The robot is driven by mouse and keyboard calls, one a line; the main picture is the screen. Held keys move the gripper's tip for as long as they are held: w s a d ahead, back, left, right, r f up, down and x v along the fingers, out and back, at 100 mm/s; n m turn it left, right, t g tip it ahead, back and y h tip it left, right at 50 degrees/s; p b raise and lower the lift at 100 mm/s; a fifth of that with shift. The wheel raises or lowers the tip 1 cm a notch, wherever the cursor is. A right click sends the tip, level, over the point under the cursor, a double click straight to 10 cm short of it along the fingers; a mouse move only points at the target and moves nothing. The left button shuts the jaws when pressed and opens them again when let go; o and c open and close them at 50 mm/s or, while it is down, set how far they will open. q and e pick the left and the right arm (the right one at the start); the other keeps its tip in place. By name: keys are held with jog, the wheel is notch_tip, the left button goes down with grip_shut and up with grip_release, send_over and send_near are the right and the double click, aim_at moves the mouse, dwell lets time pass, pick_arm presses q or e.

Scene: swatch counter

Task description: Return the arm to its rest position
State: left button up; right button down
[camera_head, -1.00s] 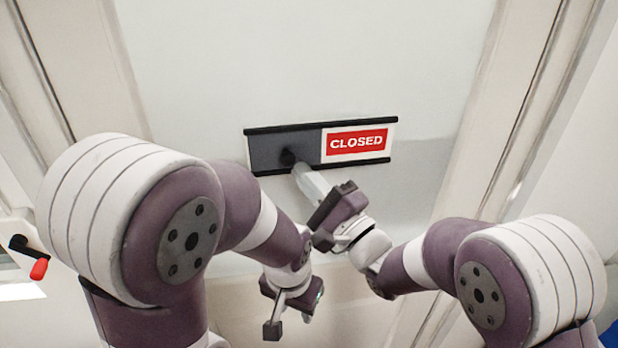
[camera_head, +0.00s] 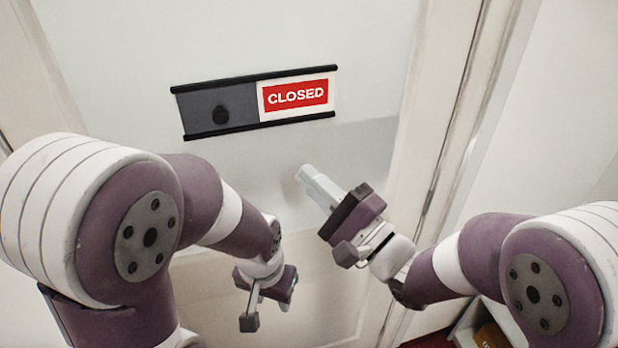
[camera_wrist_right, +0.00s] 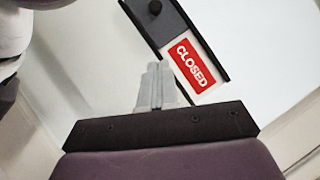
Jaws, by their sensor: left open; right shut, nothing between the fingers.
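My right gripper (camera_head: 306,174) is shut and empty, its pale fingers pointing up and left in front of the door, below the sign. It also shows in the right wrist view (camera_wrist_right: 153,75), with the fingers together and apart from the sign. My left gripper (camera_head: 262,310) hangs low at the centre left, open and with nothing visible in it. The sliding sign (camera_head: 243,118) on the door has black rails and a grey slider with a dark knob (camera_head: 221,115) at its left. Its red panel (camera_head: 296,95) reads CLOSED and also shows in the right wrist view (camera_wrist_right: 194,66).
The white door (camera_head: 330,30) fills the background, with a frame post (camera_head: 455,90) to its right. A low shelf or box (camera_head: 483,330) stands at the lower right. Free space lies between my two grippers and in front of the door.

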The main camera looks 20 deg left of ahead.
jog(key=w+d+f+n+h, duration=0.2)
jog(key=d+f+n+h, duration=0.3)
jog(key=f, duration=0.4)
jog(key=w+d+f+n+h, duration=0.1)
jog(key=d+f+n+h, duration=0.25)
jog(key=f+h, duration=0.5)
pick_arm(q)
jog(key=f+b, duration=0.3)
jog(key=shift+a, duration=0.3)
pick_arm(e)
jog(key=s+d+f+g+h, duration=0.3)
jog(key=s+d, duration=0.3)
jog(key=d, duration=0.5)
jog(key=s+d+f+g+h, duration=0.3)
jog(key=s+d+g, duration=0.2)
jog(key=d, duration=0.6)
jog(key=shift+s+d+f+n, duration=0.3)
jog(key=shift+s+n, duration=0.15)
jog(key=shift+s, duration=0.2)
